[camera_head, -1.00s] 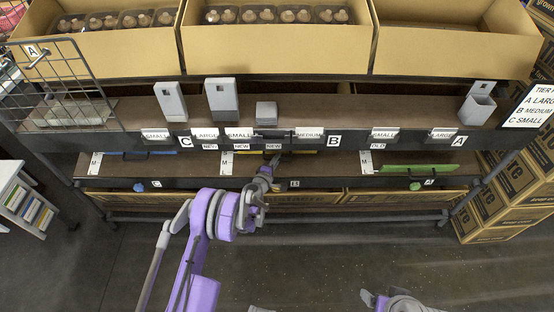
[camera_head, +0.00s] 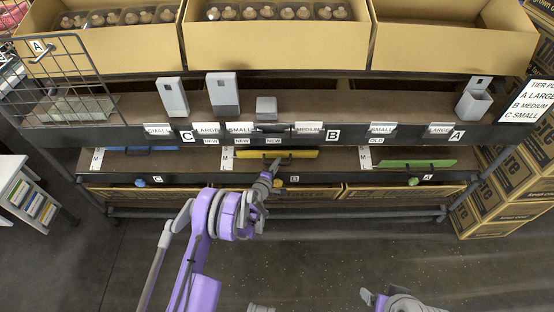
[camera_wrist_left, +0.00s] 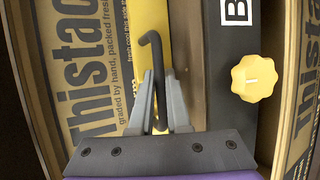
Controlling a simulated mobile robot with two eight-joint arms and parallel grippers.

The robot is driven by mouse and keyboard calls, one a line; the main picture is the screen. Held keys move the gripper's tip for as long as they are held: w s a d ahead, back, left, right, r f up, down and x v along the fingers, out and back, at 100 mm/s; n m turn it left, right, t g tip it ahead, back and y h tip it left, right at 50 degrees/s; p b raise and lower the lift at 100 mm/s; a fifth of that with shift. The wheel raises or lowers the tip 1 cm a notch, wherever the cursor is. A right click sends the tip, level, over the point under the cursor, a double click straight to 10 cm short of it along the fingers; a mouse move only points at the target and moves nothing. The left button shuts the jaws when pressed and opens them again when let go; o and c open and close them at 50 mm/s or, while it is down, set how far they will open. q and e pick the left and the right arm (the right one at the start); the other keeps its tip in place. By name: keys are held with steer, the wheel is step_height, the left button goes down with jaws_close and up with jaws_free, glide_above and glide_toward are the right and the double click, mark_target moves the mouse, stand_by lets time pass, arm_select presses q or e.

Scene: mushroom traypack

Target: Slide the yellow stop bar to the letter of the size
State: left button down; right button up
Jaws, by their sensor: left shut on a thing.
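The yellow stop bar (camera_head: 296,154) lies across the middle bay of the lower shelf, between the blue and green bars. My left gripper (camera_head: 274,168) is at the shelf's front edge. In the left wrist view its fingers (camera_wrist_left: 160,100) are shut on the black hooked handle (camera_wrist_left: 153,42) of the yellow bar (camera_wrist_left: 152,15). A size card (camera_head: 227,159) showing M stands at the bar's left end; its other marks are too small to read. The sign (camera_head: 540,102) reads A large, B medium, C small. My right gripper (camera_head: 370,298) is at the bottom edge, its fingers unclear.
A yellow knob (camera_wrist_left: 254,78) is beside the B label (camera_wrist_left: 236,10) on the shelf edge. The blue bar (camera_head: 150,149) and green bar (camera_head: 418,163) lie in the neighbouring bays. Cardboard boxes (camera_head: 320,190) are under the shelf. The floor in front is clear.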

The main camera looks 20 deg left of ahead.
arm_select(q)
steer(key=shift+s, duration=0.25)
steer(key=shift+w, duration=0.1)
steer(key=c, duration=0.9)
jaws_free()
steer(key=v, duration=1)
steer(key=shift+s+p, duration=0.4)
